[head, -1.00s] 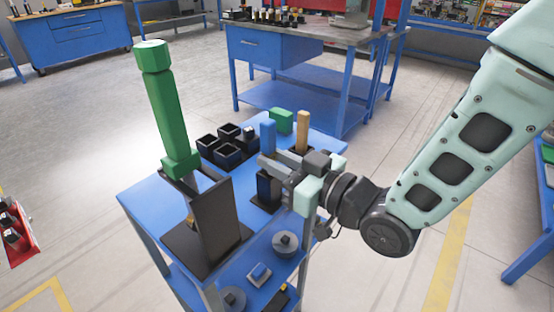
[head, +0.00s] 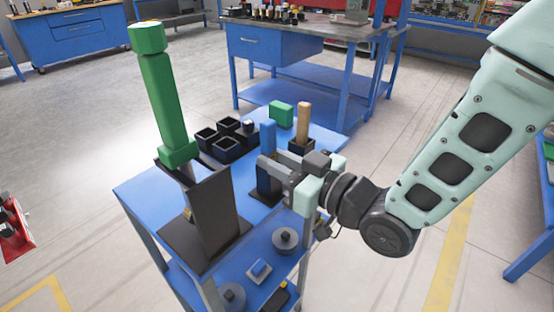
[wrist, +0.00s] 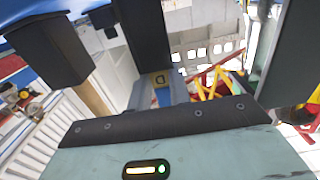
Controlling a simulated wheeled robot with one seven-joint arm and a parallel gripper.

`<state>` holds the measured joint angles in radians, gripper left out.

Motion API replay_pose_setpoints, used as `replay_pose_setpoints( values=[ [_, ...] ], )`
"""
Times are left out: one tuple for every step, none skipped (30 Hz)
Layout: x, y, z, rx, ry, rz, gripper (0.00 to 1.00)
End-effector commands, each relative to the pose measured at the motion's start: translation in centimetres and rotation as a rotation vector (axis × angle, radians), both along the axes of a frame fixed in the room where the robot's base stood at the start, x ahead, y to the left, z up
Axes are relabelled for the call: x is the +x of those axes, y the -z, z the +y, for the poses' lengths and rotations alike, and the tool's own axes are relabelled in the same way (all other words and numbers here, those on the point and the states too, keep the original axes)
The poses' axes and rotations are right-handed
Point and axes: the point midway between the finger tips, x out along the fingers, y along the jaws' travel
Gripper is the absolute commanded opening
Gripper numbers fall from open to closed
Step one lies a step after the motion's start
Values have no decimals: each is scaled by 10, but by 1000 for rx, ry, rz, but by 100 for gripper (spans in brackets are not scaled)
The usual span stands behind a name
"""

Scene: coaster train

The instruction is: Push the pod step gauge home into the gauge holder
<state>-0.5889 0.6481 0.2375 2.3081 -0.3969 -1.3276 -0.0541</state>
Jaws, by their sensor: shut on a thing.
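The upright blue bar, which I take as the pod step gauge (head: 268,137), stands at my gripper (head: 270,167). My gripper is shut on it, and the fingers hide its middle. Below the fingers is a black upright holder, which I take as the gauge holder (head: 266,188), on the blue cart top. The bar looks upright and in line with the holder. Its lower end is hidden, so I cannot tell how deep it sits. In the wrist view, a bluish piece with a yellow mark (wrist: 160,82) shows beyond the gripper body.
A tall green piece (head: 165,100) leans in a large dark stand (head: 212,215) at left. Black open boxes (head: 225,150), a tan bar (head: 303,122) in a black box and a green block (head: 281,114) stand behind. Grey discs (head: 286,238) lie on a lower shelf.

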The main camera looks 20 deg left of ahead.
Motion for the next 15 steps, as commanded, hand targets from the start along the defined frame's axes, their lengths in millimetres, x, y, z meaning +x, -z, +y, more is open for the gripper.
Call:
replay_pose_setpoints(
  values=[
    [0,2,0,1,0,0,0],
    [0,2,0,1,0,0,0],
    [0,3,0,1,0,0,0],
    [0,4,0,1,0,0,0],
    [0,4,0,1,0,0,0],
    [0,5,0,1,0,0,0],
    [0,5,0,1,0,0,0],
    [0,6,0,1,0,0,0],
    [0,7,0,0,0,0,0],
    [0,6,0,0,0,0,28],
    [0,6,0,0,0,0,36],
    [0,6,0,-1,0,0,45],
    [0,6,0,-1,-1,0,45],
    [0,6,0,-1,-1,0,45],
    [0,6,0,-1,0,0,45]
  ],
)
